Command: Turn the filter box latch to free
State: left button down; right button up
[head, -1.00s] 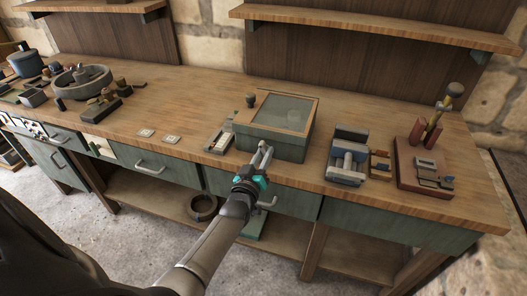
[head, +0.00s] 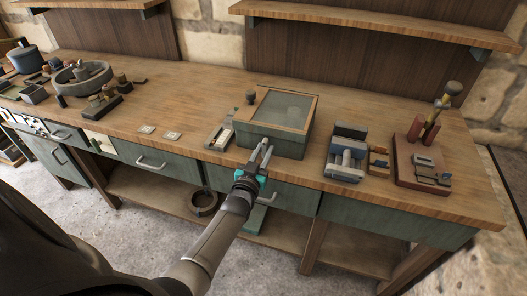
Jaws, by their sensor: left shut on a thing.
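A green box with a wooden-framed glass lid (head: 280,112) stands on the workbench, and I take it to be the filter box. A dark round knob (head: 251,97) shows at its left back corner. My left gripper (head: 264,152) is at the front left of the box, over the bench's front edge, its fingers pointing up at the box's front face. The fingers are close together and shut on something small. The latch is not clearly visible; the fingers hide that part of the box front. My right gripper is not in view.
A small tray (head: 217,135) sits left of the box. A blue-grey block fixture (head: 346,155) and a red-brown stand (head: 421,165) are to the right. A round stone basin (head: 82,75) is at the far left. The bench between is mostly clear.

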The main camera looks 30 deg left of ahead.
pick_arm(q)
jog(key=c, duration=0.8)
grip_release()
jog(key=p+v, duration=0.2)
jog(key=v, duration=1.3)
jog(key=shift+s, duration=0.15)
jog(key=shift+a, duration=0.1)
jog(key=s+d+f+m+g+h+b, duration=0.1)
jog(key=s+d+f+g, duration=0.25)
jog(key=f, duration=0.55)
jog(key=s+d+f+m+g+h+b, duration=0.15)
jog(key=s+f, duration=0.25)
jog(key=f, duration=0.5)
jog(key=s+d+f+g+h, duration=0.2)
jog(key=s+d+f+g, duration=0.15)
jog(key=f, duration=0.45)
jog(key=s+f+g, duration=0.2)
jog(key=s+f, duration=0.2)
jog(key=s, duration=0.3)
jog(key=s+f+m+g+b, duration=0.1)
jog(key=s+f+g, duration=0.2)
jog(key=s, duration=0.5)
jog(key=s+f+m+g+b, duration=0.1)
jog(key=s+f+g, duration=0.2)
jog(key=s+f, duration=0.3)
jog(key=shift+s+d+f+m, duration=0.15)
jog(key=shift+s+d+m, duration=0.15)
jog(key=shift+s, duration=0.55)
